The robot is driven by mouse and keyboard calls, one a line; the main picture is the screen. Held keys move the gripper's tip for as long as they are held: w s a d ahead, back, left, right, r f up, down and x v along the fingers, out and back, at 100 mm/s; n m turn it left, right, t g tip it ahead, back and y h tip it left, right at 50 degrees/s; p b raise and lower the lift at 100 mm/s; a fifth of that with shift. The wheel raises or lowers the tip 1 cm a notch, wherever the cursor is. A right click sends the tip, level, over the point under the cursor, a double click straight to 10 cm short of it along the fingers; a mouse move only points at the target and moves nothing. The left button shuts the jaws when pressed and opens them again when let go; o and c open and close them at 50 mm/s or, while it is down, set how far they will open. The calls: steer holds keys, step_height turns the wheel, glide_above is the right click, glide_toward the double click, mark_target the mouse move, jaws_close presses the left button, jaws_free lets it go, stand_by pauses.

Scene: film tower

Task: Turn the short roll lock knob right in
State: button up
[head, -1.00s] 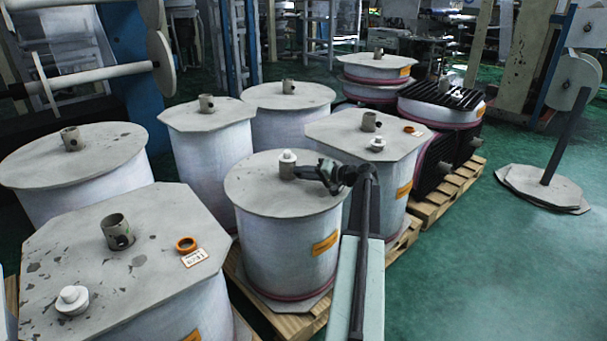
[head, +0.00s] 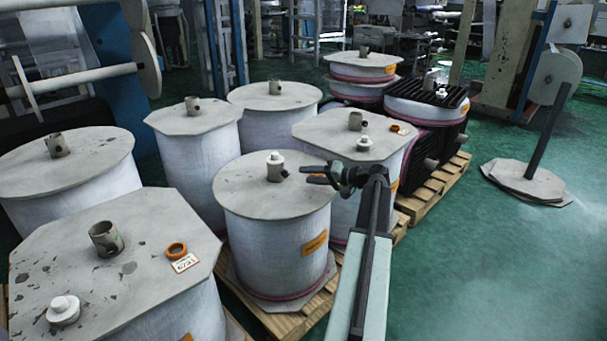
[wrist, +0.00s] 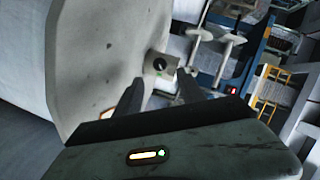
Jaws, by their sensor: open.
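The short roll (head: 272,235) stands in the middle of the head view, a white wrapped roll with a grey round top board. Its grey core stub (head: 275,171) rises from the board with a white cap on it. The small dark lock knob (head: 285,173) is on the stub's right side. In the wrist view the knob (wrist: 160,64) shows as a black round end on the stub, just beyond and between the fingers. My gripper (head: 312,176) is open and empty, right of the knob and apart from it; its fingers also show in the wrist view (wrist: 160,90).
Taller rolls crowd around: an octagonal-topped one (head: 352,135) behind right, a large one (head: 120,250) front left with an orange ring (head: 176,249) and white cap on top. Pallets (head: 285,315) lie beneath.

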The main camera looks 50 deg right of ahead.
mark_target(287, 174)
steer(key=shift+d+f+n, duration=0.1)
steer(key=shift+d+n, duration=0.15)
steer(key=shift+n, duration=0.45)
steer(key=shift+s+d+f+n+h, duration=0.15)
steer(key=shift+f+n+h, duration=0.15)
steer(key=shift+n+h, duration=0.5)
steer(key=n, duration=0.1)
steer(key=n+p, duration=0.1)
steer(key=n, duration=0.1)
steer(key=shift+s+r+h, duration=0.15)
steer(key=shift+h, duration=0.25)
steer(key=a+n+p, duration=0.1)
steer(key=a+r+n+p, duration=0.1)
steer(key=r+g+p, duration=0.1)
steer(key=p, duration=0.1)
steer(key=shift+w+a+r+n+h, duration=0.2)
steer(key=shift+w+a+n+h, duration=0.15)
steer(key=shift+a+n+h, duration=0.05)
steer(key=shift+w+f, duration=0.35)
steer(key=shift+f, duration=0.05)
steer(key=b+x, duration=0.3)
steer(key=x, duration=0.4)
steer(key=shift+w+f, duration=0.1)
steer(key=shift+w, duration=0.05)
jaws_close()
